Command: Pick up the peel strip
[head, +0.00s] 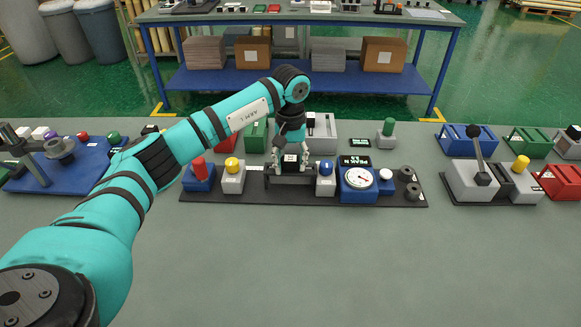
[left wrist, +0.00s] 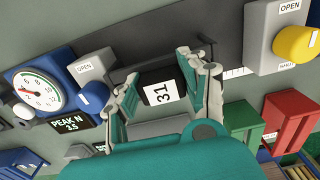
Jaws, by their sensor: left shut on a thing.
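A black piece with a white label reading 31 (left wrist: 160,91) is between my left gripper's fingertips; I take it for the peel strip. It also shows in the head view (head: 290,158), at the dark grey holder (head: 290,179) in the middle of the peel tester. My left gripper (head: 291,165) points down from above and is shut on this piece, one finger on each side. In the left wrist view the two fingers (left wrist: 160,85) flank it. Whether its underside still touches the holder is hidden. My right gripper is not in view.
The black tester base (head: 405,198) carries a red knob (head: 199,167), a yellow knob (head: 232,165), a blue knob (head: 326,168) and a blue gauge (head: 358,181). Green and red bins stand close behind. A lever unit (head: 474,182) stands at right. The front of the bench is clear.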

